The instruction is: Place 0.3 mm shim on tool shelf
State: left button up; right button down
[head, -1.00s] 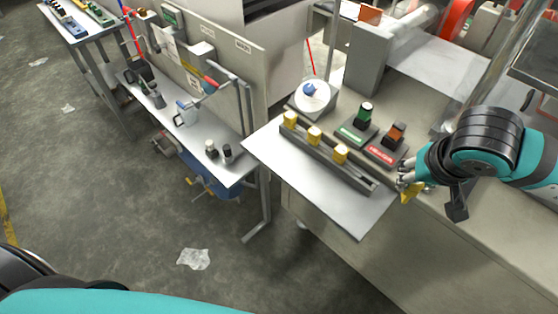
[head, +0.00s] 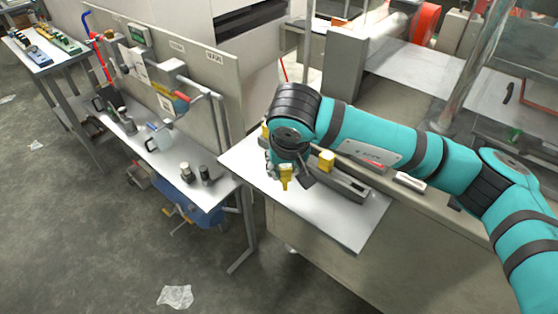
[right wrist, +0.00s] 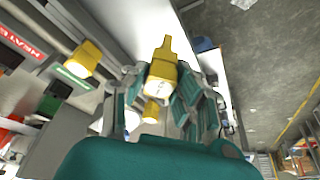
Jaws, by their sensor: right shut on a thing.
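My right gripper (head: 284,172) is shut on a yellow-handled shim (head: 285,184), held above the left part of the metal side plate. In the right wrist view the yellow shim (right wrist: 162,72) stands between the fingers of my right gripper (right wrist: 160,95). Its thickness marking cannot be read. The slotted rack (head: 345,183) lies on the plate, with a yellow piece (head: 326,161) in it; my arm hides part of it. A narrow grey shelf (head: 165,160), likely the tool shelf, stands to the left with tools on it. My left gripper is out of view.
A gap separates shelf and metal plate (head: 355,235). Bare shelf shows around the jug.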

jog(key=w+f, duration=0.1)
jog(key=w+a+f+p, duration=0.1)
jog(key=w+f, duration=0.1)
jog(key=w, duration=0.1)
jog(key=shift+a+f, duration=0.35)
jog(key=shift+f, duration=0.1)
jog(key=shift+f, duration=0.1)
jog(key=shift+f, duration=0.15)
jog(key=c, duration=1)
grip_release()
jog(key=shift+c, duration=0.2)
